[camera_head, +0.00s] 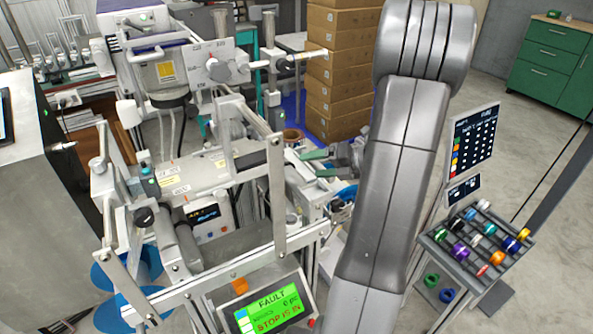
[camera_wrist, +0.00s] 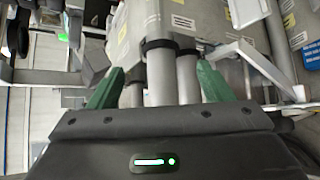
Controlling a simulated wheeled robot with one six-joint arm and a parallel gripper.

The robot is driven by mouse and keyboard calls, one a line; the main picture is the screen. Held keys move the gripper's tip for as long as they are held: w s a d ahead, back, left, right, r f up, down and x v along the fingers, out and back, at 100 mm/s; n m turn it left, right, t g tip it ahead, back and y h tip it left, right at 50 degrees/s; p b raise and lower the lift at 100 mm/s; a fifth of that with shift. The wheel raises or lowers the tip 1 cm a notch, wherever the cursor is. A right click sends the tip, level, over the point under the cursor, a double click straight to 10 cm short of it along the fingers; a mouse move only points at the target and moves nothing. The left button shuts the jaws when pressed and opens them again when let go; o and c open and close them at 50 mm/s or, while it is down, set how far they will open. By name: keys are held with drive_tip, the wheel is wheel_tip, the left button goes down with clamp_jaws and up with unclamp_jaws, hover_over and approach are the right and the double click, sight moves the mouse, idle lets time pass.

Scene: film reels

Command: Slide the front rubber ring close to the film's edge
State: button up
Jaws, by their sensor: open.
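In the wrist view, my gripper (camera_wrist: 160,85) is open, with one green finger on each side of the picture. Pale grey rollers (camera_wrist: 159,78) lie between and beyond the fingers. A black rubber ring (camera_wrist: 160,45) goes around the roller near the middle, and another dark band (camera_wrist: 191,51) shows on the roller to its right. Nothing is held. I cannot tell which ring is the front one, and I cannot make out the film's edge. In the head view, the green fingers of my gripper (camera_head: 314,164) show left of my arm, among the machine parts.
The machine's metal frame (camera_head: 235,275) and arms crowd the left. A screen (camera_head: 268,312) reads FAULT and STOP IS IN. A rack (camera_head: 440,238) of coloured rolls stands at right. Stacked boxes (camera_head: 340,75) are behind. Open floor (camera_head: 530,130) lies at right.

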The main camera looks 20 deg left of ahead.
sight(294, 166)
drive_tip(key=x, duration=0.7)
drive_tip(key=shift+a+f, duration=0.15)
drive_tip(key=c, duration=1.4)
drive_tip(key=shift+o, duration=0.2)
drive_tip(key=shift+w+a+r+p, duration=0.2)
drive_tip(key=shift+w+a+p, duration=0.05)
drive_tip(key=shift+p, duration=0.3)
drive_tip(key=shift+w+a+p, duration=0.1)
drive_tip(key=shift+a+p, duration=0.1)
drive_tip(key=shift+p, duration=0.15)
drive_tip(key=shift+w+a+f, duration=0.1)
drive_tip(key=shift+f, duration=0.1)
